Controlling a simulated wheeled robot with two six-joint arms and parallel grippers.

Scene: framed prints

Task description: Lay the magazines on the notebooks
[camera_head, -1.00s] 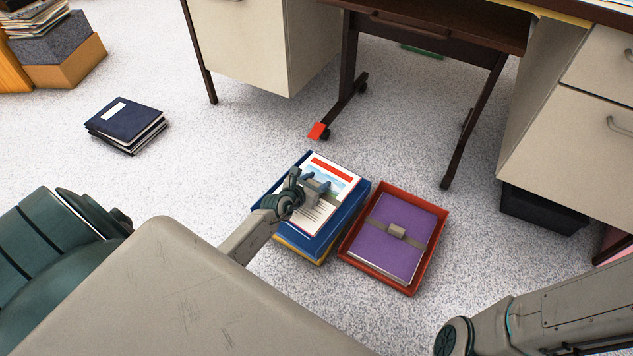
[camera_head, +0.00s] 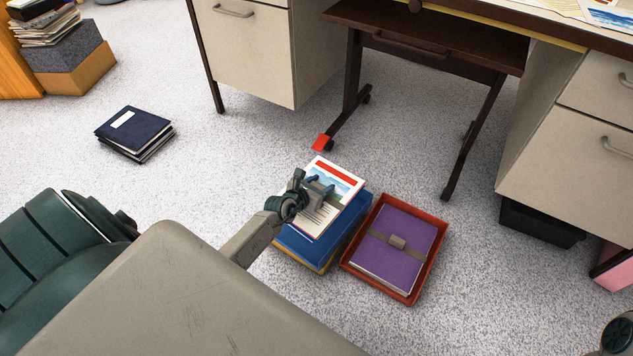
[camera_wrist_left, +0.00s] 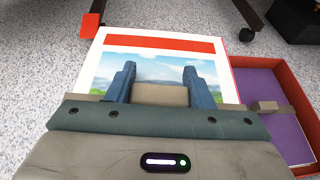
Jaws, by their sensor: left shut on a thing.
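A white magazine (camera_head: 341,173) with a red band and a landscape picture is held by my left gripper (camera_head: 319,186) over the blue tray (camera_head: 346,238). The magazine fills the middle of the left wrist view (camera_wrist_left: 160,45), with the gripper fingers (camera_wrist_left: 160,84) at its picture. That gripper is shut on it. A purple notebook (camera_head: 383,263) with a grey strap lies in the red tray (camera_head: 433,262) to the right. Dark blue notebooks (camera_head: 136,132) lie stacked on the floor at left. My right gripper is out of view.
A desk with a dark wheeled stand (camera_head: 430,40) and beige drawers (camera_head: 588,150) stands behind. A black bin (camera_head: 540,222) is at right. A paper pile (camera_head: 45,25) on boxes is at far left. Speckled floor is clear between the notebooks and the trays.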

